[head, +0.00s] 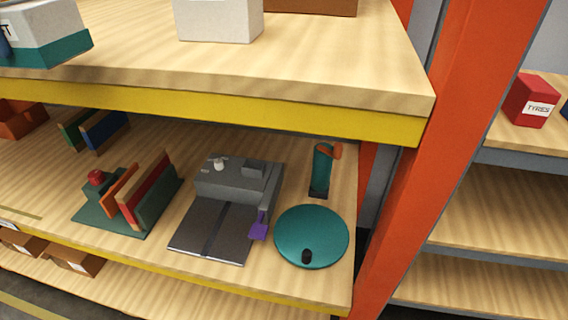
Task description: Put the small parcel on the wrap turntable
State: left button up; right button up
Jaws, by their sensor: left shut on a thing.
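The wrap turntable appears to be the round teal disc (322,229) on the middle shelf, near its right end. A small black piece (306,256) sits near its front rim; the rest of its top is bare. I cannot tell which thing is the small parcel; no parcel lies on the disc. Neither of my grippers can be made out in the head view, so nothing held shows.
A grey machine (232,181) with a dark plate (210,230) and a purple piece (258,229) stands left of the disc. A teal upright device (321,170) stands behind it. The upper shelf's yellow edge (220,106) hangs above; an orange post (455,130) stands right.

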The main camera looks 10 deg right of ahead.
aim_at(312, 228)
jog(key=k, duration=0.85)
